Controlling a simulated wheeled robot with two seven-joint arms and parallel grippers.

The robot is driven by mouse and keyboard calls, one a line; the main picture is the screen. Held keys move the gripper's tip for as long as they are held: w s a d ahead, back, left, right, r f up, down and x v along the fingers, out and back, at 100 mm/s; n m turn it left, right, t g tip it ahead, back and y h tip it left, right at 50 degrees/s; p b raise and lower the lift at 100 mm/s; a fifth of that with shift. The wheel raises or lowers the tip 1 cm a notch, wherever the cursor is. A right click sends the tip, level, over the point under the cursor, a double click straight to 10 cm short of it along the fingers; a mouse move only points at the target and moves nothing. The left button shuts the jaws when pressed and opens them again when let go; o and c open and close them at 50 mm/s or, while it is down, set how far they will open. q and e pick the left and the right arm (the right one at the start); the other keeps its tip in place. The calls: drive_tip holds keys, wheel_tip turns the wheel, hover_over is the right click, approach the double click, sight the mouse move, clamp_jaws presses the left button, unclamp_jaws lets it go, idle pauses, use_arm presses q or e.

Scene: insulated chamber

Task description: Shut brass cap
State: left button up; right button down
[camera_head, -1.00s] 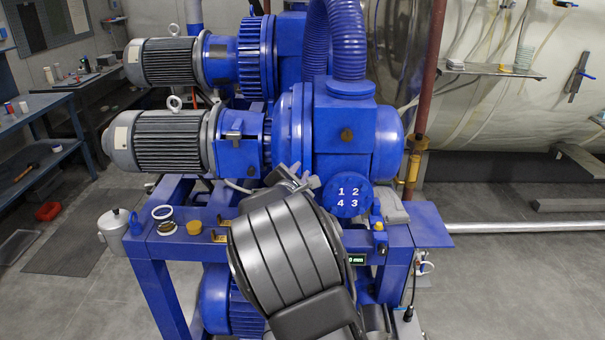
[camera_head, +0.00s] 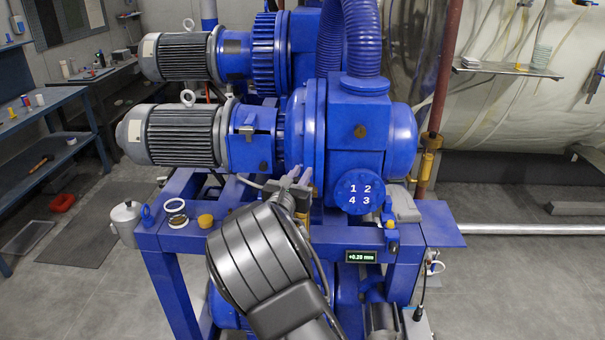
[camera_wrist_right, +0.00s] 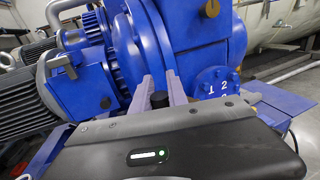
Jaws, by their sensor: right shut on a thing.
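My right gripper (camera_head: 297,180) reaches up from the bottom in front of the blue pump housing, left of the numbered blue disc (camera_head: 360,192). In the right wrist view its two pale fingers (camera_wrist_right: 161,90) stand on either side of a short black knob-like piece (camera_wrist_right: 160,100). What this piece belongs to is hidden. A small brass-coloured plug (camera_head: 360,131) sits on the pump's front face, apart from the gripper, and shows in the right wrist view (camera_wrist_right: 212,9). A yellow-brass round cap (camera_head: 205,221) lies on the frame's left top. I cannot tell which is the task's cap. My left gripper is not in view.
A white ring (camera_head: 176,205) and a metal pot (camera_head: 126,222) are left of the yellow cap. A small display (camera_head: 361,256) reads +0.20 mm below the disc. Motors (camera_head: 180,137) and a blue hose (camera_head: 358,40) crowd the back.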

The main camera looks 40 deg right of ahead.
drive_tip(key=c, duration=1.3)
unclamp_jaws()
drive_tip(key=shift+s+a, duration=0.2)
drive_tip(key=shift+a, duration=0.15)
drive_tip(key=b+v, duration=0.1)
drive_tip(key=v, duration=0.6)
drive_tip(key=shift+b, duration=0.35)
